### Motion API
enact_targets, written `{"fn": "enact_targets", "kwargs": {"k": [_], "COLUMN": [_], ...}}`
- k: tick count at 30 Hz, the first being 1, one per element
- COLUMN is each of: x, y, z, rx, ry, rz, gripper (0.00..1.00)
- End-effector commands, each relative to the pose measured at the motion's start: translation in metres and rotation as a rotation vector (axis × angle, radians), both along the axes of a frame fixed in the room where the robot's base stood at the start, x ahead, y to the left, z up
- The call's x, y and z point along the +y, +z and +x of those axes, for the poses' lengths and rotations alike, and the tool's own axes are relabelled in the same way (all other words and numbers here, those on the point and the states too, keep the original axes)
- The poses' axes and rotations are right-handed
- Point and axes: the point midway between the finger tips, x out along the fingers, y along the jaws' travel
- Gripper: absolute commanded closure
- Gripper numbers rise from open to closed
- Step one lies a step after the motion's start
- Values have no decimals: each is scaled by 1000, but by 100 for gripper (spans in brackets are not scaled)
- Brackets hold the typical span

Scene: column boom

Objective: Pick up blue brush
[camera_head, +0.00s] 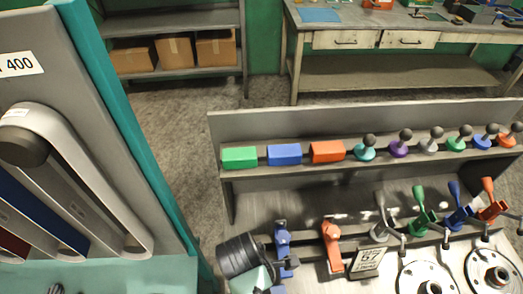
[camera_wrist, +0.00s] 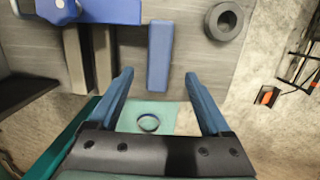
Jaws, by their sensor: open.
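My gripper (camera_wrist: 159,75) is open in the wrist view, with its two blue fingers apart and nothing held between them. A long blue bar (camera_wrist: 160,50) shows between and beyond the fingertips; I cannot tell whether it is the brush. In the head view a blue block (camera_head: 284,154) lies on the shelf between a green block (camera_head: 240,158) and an orange block (camera_head: 328,151). It may be the blue brush; no bristles are clear. A blue clamp-like tool (camera_head: 282,243) stands lower, near the black cylinder at the bottom. My fingers are not clear in the head view.
Several knobbed stamp-like tools (camera_head: 402,143) stand along the shelf to the right. Below are an orange tool (camera_head: 333,245), several coloured toggle clamps (camera_head: 420,210) and round metal flanges (camera_head: 427,280). A tall grey panel (camera_head: 60,120) fills the left. A grey ring (camera_wrist: 223,20) shows at upper right of the wrist view.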

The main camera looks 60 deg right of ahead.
Motion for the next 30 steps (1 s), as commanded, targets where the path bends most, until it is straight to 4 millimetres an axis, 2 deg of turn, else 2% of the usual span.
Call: {"fn": "enact_targets", "kwargs": {"k": [3, 11, 19, 23, 29, 30], "x": [-1, -3, -7, -8, -8, -8], "y": [-17, -34, -69, -77, -77, -77], "z": [-2, -3, -7, -7, -7, -7], "rx": [1, 1, -1, -3, -3, -3], "ry": [-1, -1, 0, 0, 0, 0], "rz": [1, 1, 1, 0, -1, -1], "gripper": [18, 18, 18, 18, 18, 21]}}
